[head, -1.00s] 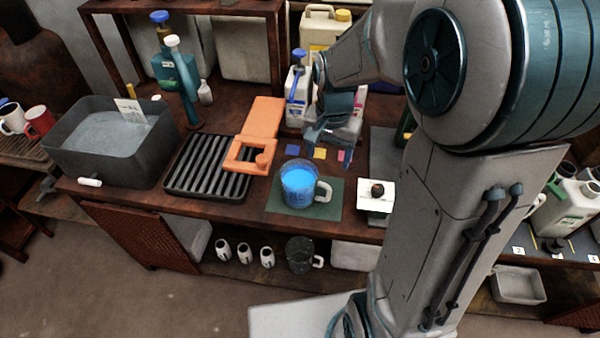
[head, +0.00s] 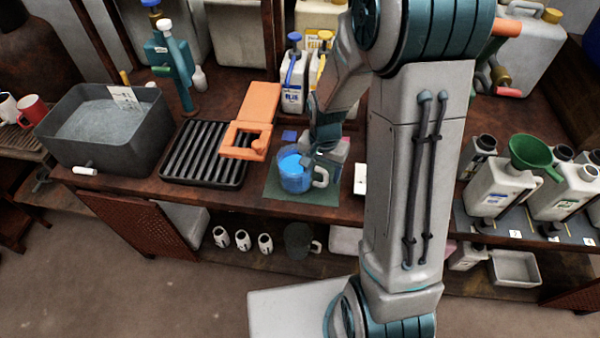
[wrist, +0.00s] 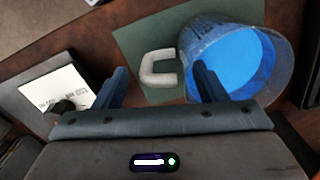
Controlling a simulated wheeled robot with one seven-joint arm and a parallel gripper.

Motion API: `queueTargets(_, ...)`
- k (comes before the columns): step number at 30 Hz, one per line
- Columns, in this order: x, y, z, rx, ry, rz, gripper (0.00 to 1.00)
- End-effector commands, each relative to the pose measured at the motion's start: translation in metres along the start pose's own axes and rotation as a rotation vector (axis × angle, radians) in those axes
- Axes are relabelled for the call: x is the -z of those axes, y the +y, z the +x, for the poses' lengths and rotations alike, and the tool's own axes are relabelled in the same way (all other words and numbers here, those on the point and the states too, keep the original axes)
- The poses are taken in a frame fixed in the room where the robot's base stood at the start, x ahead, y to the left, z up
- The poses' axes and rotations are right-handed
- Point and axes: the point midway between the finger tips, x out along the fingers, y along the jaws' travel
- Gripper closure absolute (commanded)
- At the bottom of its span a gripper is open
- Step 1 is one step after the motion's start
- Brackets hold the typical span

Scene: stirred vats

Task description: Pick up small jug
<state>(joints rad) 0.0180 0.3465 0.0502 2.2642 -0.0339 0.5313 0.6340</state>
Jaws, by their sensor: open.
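A clear jug (head: 294,176) with blue liquid and a pale grey handle stands upright on a green mat (head: 330,196). In the wrist view the jug (wrist: 236,62) is at upper right, its handle (wrist: 158,68) pointing left. My gripper (head: 316,158) is open and empty, just above the jug's handle side. In the wrist view my gripper (wrist: 161,72) has the handle between its fingers in the picture; the right finger overlaps the jug's rim. I cannot tell whether it touches. A second, dark jug (head: 298,240) stands on the lower shelf.
An orange holder (head: 258,110) and a black rack (head: 205,152) lie left of the mat, beside a grey tub (head: 100,135). A white card with a dark knob (wrist: 65,92) lies left of my gripper in the wrist view.

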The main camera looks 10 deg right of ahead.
Motion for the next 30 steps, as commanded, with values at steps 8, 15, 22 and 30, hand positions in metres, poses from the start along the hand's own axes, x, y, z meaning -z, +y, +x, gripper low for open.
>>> queueTargets(8,-0.0003,0.0002,0.0159,0.001,0.000,0.000,0.35)
queueTargets(15,-0.0002,0.0004,0.0155,0.000,0.000,0.001,0.63)
queueTargets(22,0.0003,0.0004,0.0149,0.001,0.001,0.001,0.98)
queueTargets(30,0.0008,0.0003,0.0101,0.002,0.003,0.002,0.98)
